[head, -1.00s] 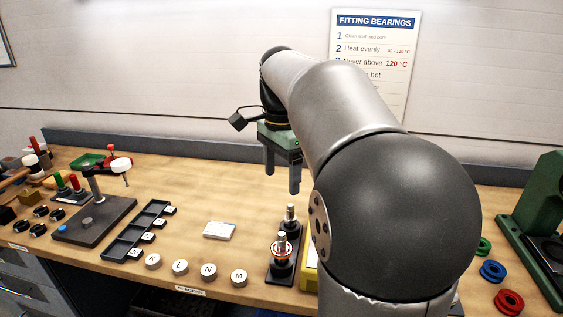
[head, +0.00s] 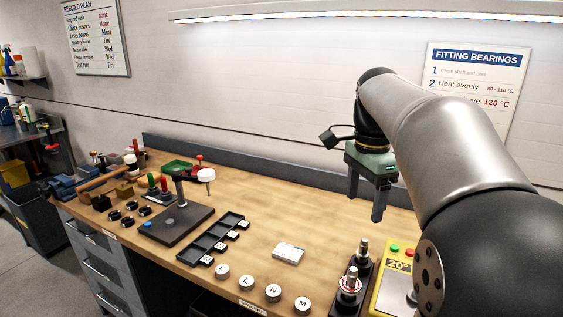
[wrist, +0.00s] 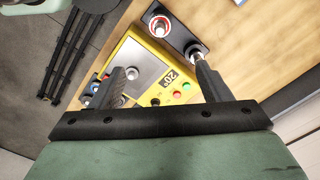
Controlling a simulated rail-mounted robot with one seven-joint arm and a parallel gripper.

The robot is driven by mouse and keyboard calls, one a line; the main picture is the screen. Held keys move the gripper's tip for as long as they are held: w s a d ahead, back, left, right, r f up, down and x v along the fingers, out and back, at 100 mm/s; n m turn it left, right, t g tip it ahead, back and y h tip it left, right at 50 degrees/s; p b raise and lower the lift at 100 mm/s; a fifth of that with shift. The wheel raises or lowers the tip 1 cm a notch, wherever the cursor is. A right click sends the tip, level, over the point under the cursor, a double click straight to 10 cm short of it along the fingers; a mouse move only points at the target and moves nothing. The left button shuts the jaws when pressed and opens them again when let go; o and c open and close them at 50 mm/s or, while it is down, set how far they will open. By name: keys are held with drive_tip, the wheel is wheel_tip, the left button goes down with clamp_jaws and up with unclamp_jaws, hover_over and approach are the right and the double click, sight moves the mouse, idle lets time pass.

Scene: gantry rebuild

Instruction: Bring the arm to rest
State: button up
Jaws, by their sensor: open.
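My gripper (head: 365,197) hangs above the workbench (head: 262,215) with its two dark fingers spread apart and nothing between them. It points down, behind and above the stand with two metal posts (head: 357,262). In the wrist view my gripper (wrist: 163,82) shows its fingers wide apart over the yellow heater box (wrist: 128,48) with a "20°" display. One post of the stand has a red and white ring (head: 349,287) around it. The heater is partly hidden by my arm in the head view (head: 392,285).
Round lettered caps (head: 273,293) line the bench's front edge. A white box (head: 288,253), a dark compartment tray (head: 212,240) and a black plate with a post (head: 176,226) stand to the left. The bench between the white box and the back ledge is clear.

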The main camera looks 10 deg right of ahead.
drive_tip(key=s+a+f+n, duration=0.6)
drive_tip(key=s+f+n, duration=0.2)
drive_tip(key=f, duration=0.3)
drive_tip(key=s+a+f+n, duration=0.7)
drive_tip(key=s+f+n, duration=0.2)
drive_tip(key=s+f, duration=0.1)
drive_tip(key=shift+f, duration=0.7)
